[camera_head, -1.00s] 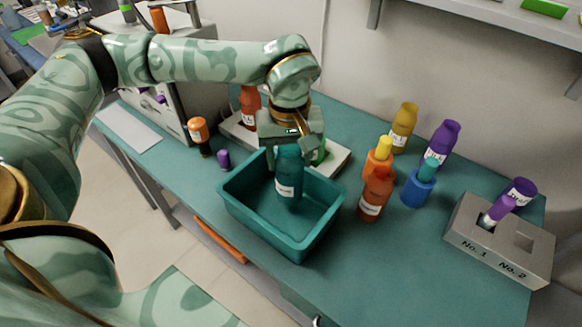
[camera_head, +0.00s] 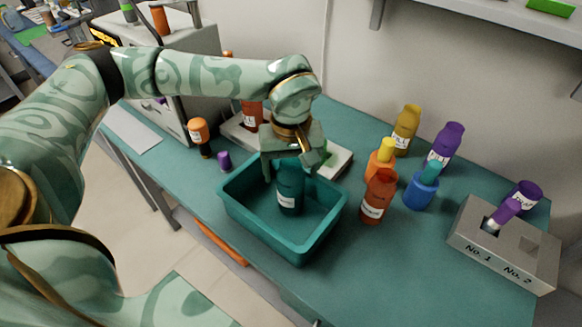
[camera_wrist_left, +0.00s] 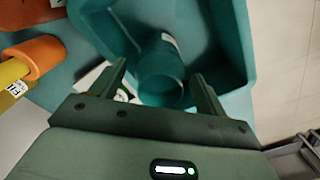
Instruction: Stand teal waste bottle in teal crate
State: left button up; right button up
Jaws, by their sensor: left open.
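The teal waste bottle (camera_head: 289,190) stands upright inside the teal crate (camera_head: 262,243), near its back wall, with a white label facing the head camera. My left gripper (camera_head: 288,165) is above the bottle, pointing down, with its fingers open on either side of the bottle's top. In the left wrist view the bottle (camera_wrist_left: 162,78) sits between the two spread fingers (camera_wrist_left: 158,90), and there are gaps beside it. The crate's wall (camera_wrist_left: 238,35) shows behind it. The bottle's base is partly hidden from the wrist view. My right gripper is not in view.
Right of the crate stand a red-orange bottle (camera_head: 378,197), an orange one with a yellow top (camera_head: 381,160) and a blue one (camera_head: 420,190). A grey holder (camera_head: 500,250) is at far right. A white tray (camera_head: 340,160) lies behind the crate. The front right bench is clear.

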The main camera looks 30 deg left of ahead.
pick_arm(q)
notch_tip(320, 180, up, 12)
jog(key=p, duration=0.3)
